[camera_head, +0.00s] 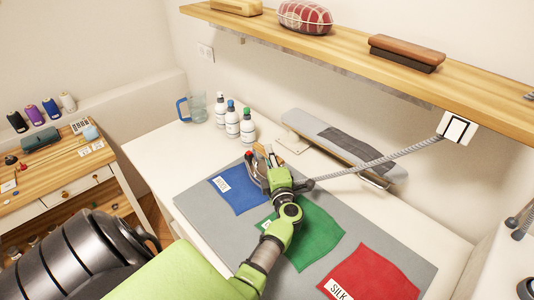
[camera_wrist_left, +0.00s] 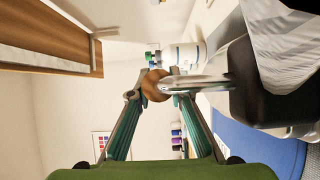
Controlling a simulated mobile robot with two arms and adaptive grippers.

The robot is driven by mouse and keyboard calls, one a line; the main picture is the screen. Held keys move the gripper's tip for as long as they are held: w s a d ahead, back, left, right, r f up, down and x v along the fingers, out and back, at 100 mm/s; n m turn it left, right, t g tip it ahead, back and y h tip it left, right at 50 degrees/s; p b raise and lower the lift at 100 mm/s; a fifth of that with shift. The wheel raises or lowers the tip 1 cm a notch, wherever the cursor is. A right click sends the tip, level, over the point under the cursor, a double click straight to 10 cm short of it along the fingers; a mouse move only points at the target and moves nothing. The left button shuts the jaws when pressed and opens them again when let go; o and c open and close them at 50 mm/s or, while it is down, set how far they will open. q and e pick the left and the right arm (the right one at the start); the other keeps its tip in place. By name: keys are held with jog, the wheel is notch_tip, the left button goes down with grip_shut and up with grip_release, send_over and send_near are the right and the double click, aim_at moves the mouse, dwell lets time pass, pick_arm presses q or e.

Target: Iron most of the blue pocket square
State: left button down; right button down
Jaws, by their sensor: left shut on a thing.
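The blue pocket square (camera_head: 232,194) lies flat on the grey mat (camera_head: 190,203), with a white label at its left. It also shows in the left wrist view (camera_wrist_left: 255,150). My left gripper (camera_head: 266,160) is at the right edge of the blue square. It is shut on the handle of the iron (camera_head: 254,172). In the left wrist view the gripper (camera_wrist_left: 158,92) closes around the brown and metal handle, and the iron's dark body (camera_wrist_left: 262,92) is over the blue side. I cannot tell whether its sole touches the cloth. My right gripper is not in view.
A green cloth (camera_head: 315,235) and a red cloth (camera_head: 372,275) lie on the mat. A grey cord (camera_head: 385,158) runs to a wall plate. Several bottles (camera_head: 232,122), a glass mug (camera_head: 196,106) and a sleeve board (camera_head: 340,145) stand behind. A shelf (camera_head: 340,55) hangs above.

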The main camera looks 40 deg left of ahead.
aim_at(256, 149)
pick_arm(q)
jog(key=shift+w+a+r, duration=0.15)
jog(key=shift+r, duration=0.15)
jog(key=shift+w+a, duration=0.15)
jog(key=shift+a, duration=1.45)
jog(key=shift+s+a+p, duration=0.1)
jog(key=shift+s+p, duration=0.7)
jog(key=shift+s, duration=0.5)
jog(key=shift+s+a+f+p, duration=0.15)
jog(key=shift+s+p, duration=0.75)
jog(key=shift+s, duration=1.55)
jog(key=s+p, duration=0.2)
jog(key=s, duration=0.5)
jog(key=shift+s+a, duration=0.15)
jog(key=shift+a, duration=0.2)
